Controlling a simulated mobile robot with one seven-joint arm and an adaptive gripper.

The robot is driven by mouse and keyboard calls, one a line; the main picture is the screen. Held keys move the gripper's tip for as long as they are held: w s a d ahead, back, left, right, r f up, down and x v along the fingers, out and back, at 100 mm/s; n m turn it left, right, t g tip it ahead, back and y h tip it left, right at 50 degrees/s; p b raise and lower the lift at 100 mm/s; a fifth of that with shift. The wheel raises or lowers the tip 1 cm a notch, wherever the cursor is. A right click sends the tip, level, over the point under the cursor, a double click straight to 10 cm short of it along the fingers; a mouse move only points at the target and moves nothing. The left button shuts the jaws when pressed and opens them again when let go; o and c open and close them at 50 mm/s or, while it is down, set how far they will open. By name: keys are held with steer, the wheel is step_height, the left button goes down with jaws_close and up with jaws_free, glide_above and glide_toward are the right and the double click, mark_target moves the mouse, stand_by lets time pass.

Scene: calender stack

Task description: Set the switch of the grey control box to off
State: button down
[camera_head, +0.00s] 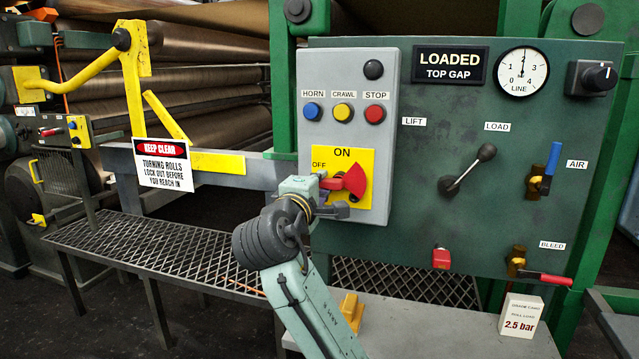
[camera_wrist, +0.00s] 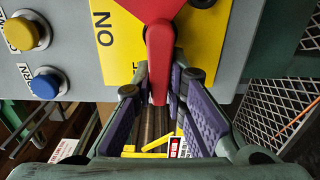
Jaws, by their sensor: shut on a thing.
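The grey control box (camera_head: 386,215) is mounted on the left of the green panel. Its red rotary switch (camera_head: 353,181) sits on a yellow plate, with ON printed at the top and OFF at the left. The switch handle points left, level with the OFF side. In the wrist view the red handle (camera_wrist: 159,50) comes down between the purple finger pads. My gripper (camera_head: 328,186) comes from the lower left and is shut on the handle; it also shows in the wrist view (camera_wrist: 161,88). The fingers hide most of the OFF label in the wrist view.
Blue (camera_head: 312,111), yellow (camera_head: 343,111) and red (camera_head: 375,114) buttons sit above the switch. A lever (camera_head: 467,170) and valves stand to the right. A keep-clear sign (camera_head: 163,165) hangs at left. A white box (camera_head: 520,318) stands on the shelf below.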

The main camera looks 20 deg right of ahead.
steer(key=shift+r, duration=0.15)
steer(key=c, duration=1.6)
jaws_free()
steer(key=v, duration=1.2)
